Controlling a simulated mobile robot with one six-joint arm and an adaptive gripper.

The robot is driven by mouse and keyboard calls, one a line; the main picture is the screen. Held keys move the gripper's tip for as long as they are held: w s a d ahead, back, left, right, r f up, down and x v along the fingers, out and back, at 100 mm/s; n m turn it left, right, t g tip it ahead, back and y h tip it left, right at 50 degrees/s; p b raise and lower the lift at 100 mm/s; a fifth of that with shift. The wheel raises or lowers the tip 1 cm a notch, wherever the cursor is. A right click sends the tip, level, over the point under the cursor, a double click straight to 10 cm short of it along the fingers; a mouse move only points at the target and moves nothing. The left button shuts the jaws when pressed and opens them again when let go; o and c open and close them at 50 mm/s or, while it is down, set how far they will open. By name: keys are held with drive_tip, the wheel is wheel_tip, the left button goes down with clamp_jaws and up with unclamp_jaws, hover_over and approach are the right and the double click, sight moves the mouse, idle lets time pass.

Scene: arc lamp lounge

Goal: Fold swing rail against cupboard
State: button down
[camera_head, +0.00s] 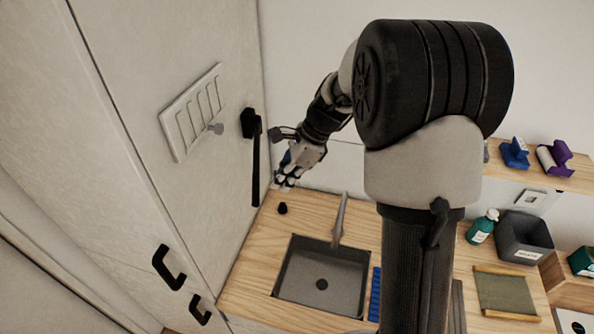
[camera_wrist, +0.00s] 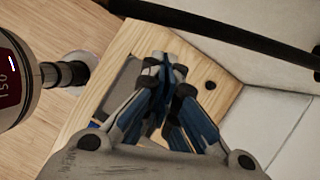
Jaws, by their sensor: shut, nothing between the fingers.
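The swing rail (camera_head: 256,170) is a slim black bar running down from a black bracket (camera_head: 250,123) on the pale cupboard side (camera_head: 225,55). I cannot tell whether it lies flat against the cupboard or stands out from it. The rail also crosses the top right of the wrist view (camera_wrist: 225,32), dark and close to the camera. My gripper (camera_head: 286,183) is just right of the rail's lower part in the head view, apart from it as far as I can see. Its blue-sided fingers (camera_wrist: 165,68) are shut with nothing between them, over the wooden counter.
The counter (camera_head: 325,209) holds a sink (camera_head: 322,285) with a tap (camera_head: 340,220) and a small black knob (camera_head: 282,208). A green bottle (camera_head: 481,228) and grey bin (camera_head: 523,240) stand right, beyond my arm.

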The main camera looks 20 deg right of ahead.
drive_tip(key=shift+w+a+r, duration=0.1)
drive_tip(key=shift+a, duration=0.4)
drive_tip(key=shift+w+a+r, duration=0.1)
drive_tip(key=shift+a, duration=0.35)
drive_tip(key=w+a+m+t+p, duration=0.1)
drive_tip(key=w+a+m+p, duration=0.2)
drive_tip(key=a, duration=0.7)
